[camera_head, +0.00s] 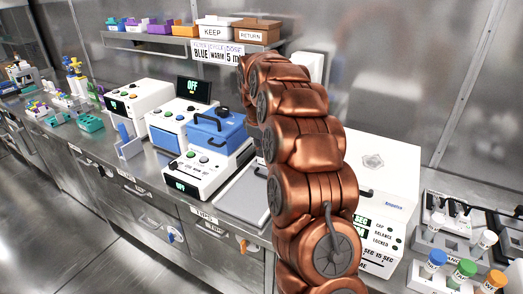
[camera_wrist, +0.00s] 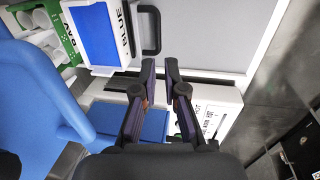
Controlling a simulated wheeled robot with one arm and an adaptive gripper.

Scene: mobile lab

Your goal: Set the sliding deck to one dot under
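A flat light-grey panel (camera_wrist: 215,35) with a black handle (camera_wrist: 148,30) fills the top of the wrist view; it may be the sliding deck, but I cannot be sure. A similar grey panel (camera_head: 243,196) lies beside the blue-topped device in the head view, partly behind my arm. I can make out no dot marks. My gripper (camera_wrist: 161,68) shows in the wrist view, with its two dark fingers apart and nothing between them. Its tips appear just below the handle in the picture; I cannot tell the distance. My copper arm hides the gripper in the head view.
A blue box (camera_head: 216,131) sits on a white device (camera_head: 195,172) left of the panel. A large white machine (camera_head: 382,160) stands to the right. Capped tubes (camera_head: 464,268) stand in a rack at the lower right. A shelf above holds KEEP (camera_head: 214,31) and RETURN (camera_head: 251,36) bins.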

